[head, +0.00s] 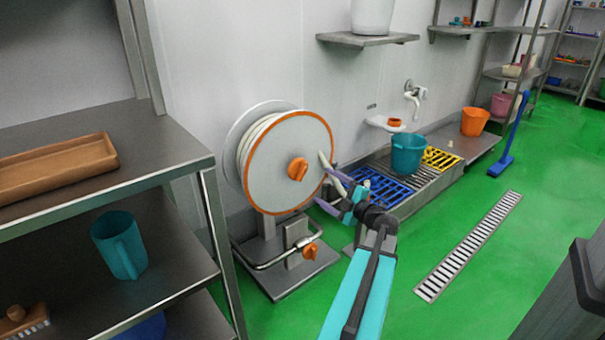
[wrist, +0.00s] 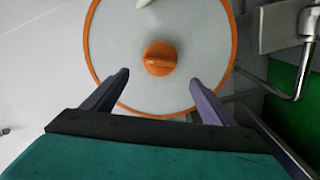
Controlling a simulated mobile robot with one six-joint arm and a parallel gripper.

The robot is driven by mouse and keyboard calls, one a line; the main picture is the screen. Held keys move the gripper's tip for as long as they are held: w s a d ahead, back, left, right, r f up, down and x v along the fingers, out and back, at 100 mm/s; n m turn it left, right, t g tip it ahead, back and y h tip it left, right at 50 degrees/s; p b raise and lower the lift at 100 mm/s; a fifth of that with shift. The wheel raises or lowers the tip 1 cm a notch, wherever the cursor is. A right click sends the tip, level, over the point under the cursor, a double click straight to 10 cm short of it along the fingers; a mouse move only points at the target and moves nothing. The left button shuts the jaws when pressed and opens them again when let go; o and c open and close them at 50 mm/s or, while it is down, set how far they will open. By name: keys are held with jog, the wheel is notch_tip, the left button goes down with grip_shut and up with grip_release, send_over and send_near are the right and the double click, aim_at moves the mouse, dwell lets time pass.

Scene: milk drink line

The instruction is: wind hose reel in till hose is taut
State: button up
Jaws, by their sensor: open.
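The hose reel (head: 262,165) stands on a metal base by the wall, with a grey disc face, an orange rim and pale hose wound behind it. An orange knob (head: 297,169) sits at the disc's centre; it also shows in the wrist view (wrist: 159,59). A white handle sticks out near the disc's right edge; in the wrist view only its end shows at the top (wrist: 143,3). My gripper (head: 322,187) is open and empty at the reel's right side. In the wrist view its two fingers (wrist: 160,80) point at the disc, apart from the knob.
A metal pipe with an orange valve (head: 310,251) is at the reel's base. A steel shelf (head: 150,150) stands close on the left.

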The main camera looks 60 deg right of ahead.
aim_at(304, 173)
jog(key=shift+b+x, duration=2.45)
jog(key=shift+x, duration=4.35)
